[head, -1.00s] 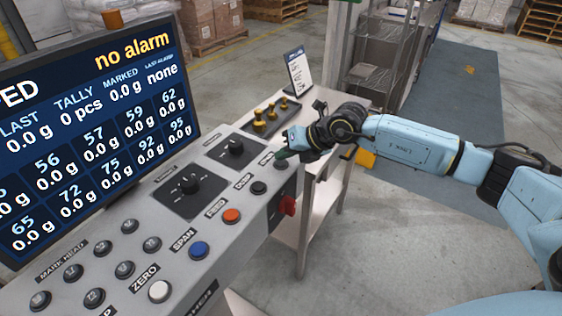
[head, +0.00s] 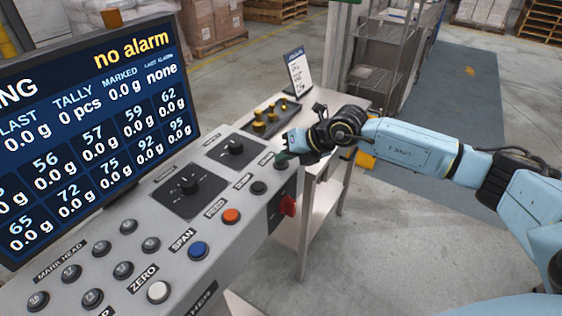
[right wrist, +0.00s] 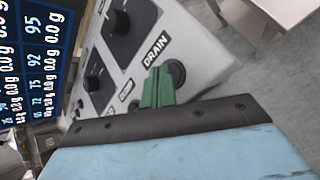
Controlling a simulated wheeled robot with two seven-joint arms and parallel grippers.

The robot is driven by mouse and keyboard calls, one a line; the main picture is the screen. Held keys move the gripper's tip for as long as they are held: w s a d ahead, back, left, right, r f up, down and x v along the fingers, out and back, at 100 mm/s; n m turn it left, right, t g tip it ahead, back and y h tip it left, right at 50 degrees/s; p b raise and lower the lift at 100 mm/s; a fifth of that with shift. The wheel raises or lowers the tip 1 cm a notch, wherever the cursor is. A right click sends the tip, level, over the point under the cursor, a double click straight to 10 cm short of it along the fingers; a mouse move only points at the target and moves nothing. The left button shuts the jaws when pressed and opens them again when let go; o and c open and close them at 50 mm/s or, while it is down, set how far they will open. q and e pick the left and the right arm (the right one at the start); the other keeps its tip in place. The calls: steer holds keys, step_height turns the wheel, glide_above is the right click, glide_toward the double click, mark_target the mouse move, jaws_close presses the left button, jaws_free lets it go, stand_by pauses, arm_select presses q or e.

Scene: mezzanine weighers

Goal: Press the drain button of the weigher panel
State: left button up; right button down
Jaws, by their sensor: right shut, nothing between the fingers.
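The weigher panel (head: 140,215) is a grey sloping console. Its drain button (right wrist: 176,72) is black and round, beside the DRAIN label (right wrist: 157,49) in the right wrist view. My right gripper (right wrist: 158,88) is shut and empty. Its green fingertips overlap the near left side of the button in that view; I cannot tell whether they touch it. In the head view my right gripper (head: 283,157) is at the panel's far right end, by the button. The screen (head: 95,125) shows "no alarm" and a status word ending in "NG". My left gripper is not in view.
The black dump button (head: 258,187), orange feed button (head: 231,215) and blue span button (head: 198,250) run along the panel's near edge. A red knob (head: 288,205) sticks out of the side. A side table (head: 320,190) stands beyond, with a dark tray and upright card.

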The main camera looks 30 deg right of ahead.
mark_target(285, 165)
steer(key=shift+r+p, duration=0.7)
steer(key=shift+r, duration=0.15)
steer(key=shift+r+p, duration=1.85)
steer(key=shift+r, duration=0.7)
steer(key=shift+f, duration=0.1)
